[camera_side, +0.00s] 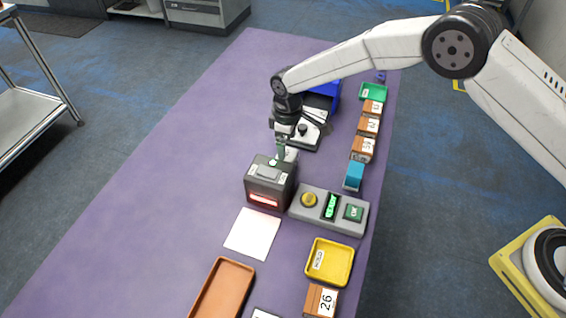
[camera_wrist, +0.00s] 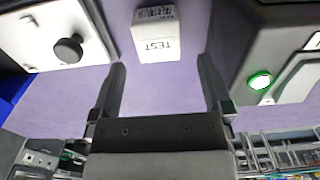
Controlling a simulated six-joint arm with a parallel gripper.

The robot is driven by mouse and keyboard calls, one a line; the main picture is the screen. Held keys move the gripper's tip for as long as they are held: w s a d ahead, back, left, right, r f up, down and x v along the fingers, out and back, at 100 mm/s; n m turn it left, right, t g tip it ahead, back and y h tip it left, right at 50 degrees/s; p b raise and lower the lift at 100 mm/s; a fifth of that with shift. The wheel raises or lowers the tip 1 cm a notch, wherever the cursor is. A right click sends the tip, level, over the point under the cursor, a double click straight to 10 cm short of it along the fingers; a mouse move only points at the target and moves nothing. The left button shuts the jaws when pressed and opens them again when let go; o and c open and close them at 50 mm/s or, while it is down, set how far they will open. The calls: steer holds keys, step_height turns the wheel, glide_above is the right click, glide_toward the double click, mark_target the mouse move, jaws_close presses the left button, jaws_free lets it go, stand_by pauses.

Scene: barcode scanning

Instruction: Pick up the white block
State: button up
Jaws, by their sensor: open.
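The white block (camera_wrist: 156,42) with "TEST" printed on it sits on the purple table, just beyond my fingertips in the wrist view. In the side view a small pale patch (camera_side: 291,154) behind the scanner looks like the block, mostly hidden. My gripper (camera_wrist: 162,63) is open and empty, with its two fingers spread and the block in line with the gap between them. In the side view my gripper (camera_side: 279,152) points down just behind the scanner.
The dark scanner (camera_side: 270,172) with a red-lit window stands close to my gripper; its green light shows in the wrist view (camera_wrist: 260,81). A white device with a black knob (camera_wrist: 68,50) stands opposite. A button console (camera_side: 328,208) and yellow tray (camera_side: 345,262) are nearby. The table's left side is clear.

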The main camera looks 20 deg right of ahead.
mark_target(287, 154)
steer(key=shift+d+f, duration=0.1)
steer(key=shift+f, duration=3.4)
steer(key=c, duration=1.2)
steer(key=shift+c, duration=0.2)
steer(key=shift+w+r, duration=0.1)
steer(key=shift+r, duration=0.05)
